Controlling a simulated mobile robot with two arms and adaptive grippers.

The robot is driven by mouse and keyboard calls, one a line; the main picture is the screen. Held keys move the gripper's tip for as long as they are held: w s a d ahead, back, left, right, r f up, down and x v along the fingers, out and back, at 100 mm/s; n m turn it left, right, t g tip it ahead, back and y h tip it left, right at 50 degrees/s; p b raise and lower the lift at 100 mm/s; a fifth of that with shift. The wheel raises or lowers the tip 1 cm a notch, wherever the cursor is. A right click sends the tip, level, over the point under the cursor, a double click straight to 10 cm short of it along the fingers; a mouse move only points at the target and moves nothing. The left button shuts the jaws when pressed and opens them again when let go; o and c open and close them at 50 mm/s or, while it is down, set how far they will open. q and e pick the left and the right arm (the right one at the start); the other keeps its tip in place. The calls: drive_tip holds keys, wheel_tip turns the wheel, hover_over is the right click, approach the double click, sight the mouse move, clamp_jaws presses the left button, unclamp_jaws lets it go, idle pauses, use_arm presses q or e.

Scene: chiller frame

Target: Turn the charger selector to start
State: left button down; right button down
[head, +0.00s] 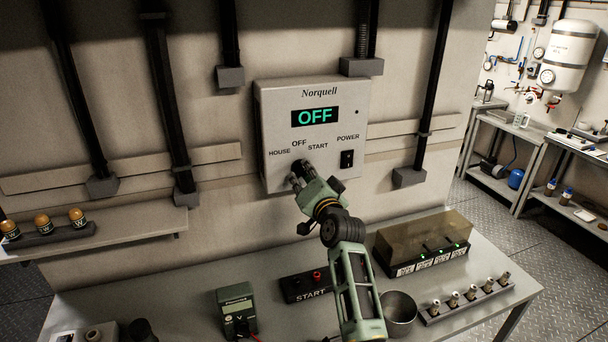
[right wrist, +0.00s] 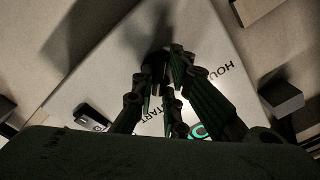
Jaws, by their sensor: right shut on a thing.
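The charger (head: 266,112) is a pale wall box marked Norquell, and its display (head: 315,117) reads OFF in green. Below are the labels HOUSE, OFF and START around the selector. My right gripper (head: 299,176) is at the box front just under these labels, shut on the selector. The fingers cover the knob, so where it points cannot be told. In the right wrist view the fingers (right wrist: 163,80) reach the box face, with START and part of HOUSE readable upside down. A black POWER switch (head: 347,159) sits to the right. My left gripper is not in view.
Under the box, a bench holds a green meter (head: 237,310), a black START block (head: 303,286), a metal cup (head: 399,312), a clear-covered unit (head: 425,240) and a rack of small cylinders (head: 468,300). A shelf (head: 120,233) at left carries orange-capped items (head: 42,223). Conduits run down the wall.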

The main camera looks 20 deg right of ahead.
drive_tip(key=shift+f, duration=0.15)
drive_tip(key=c, duration=1.8)
unclamp_jaws()
drive_tip(key=s, duration=1.2)
drive_tip(key=shift+d, duration=0.2)
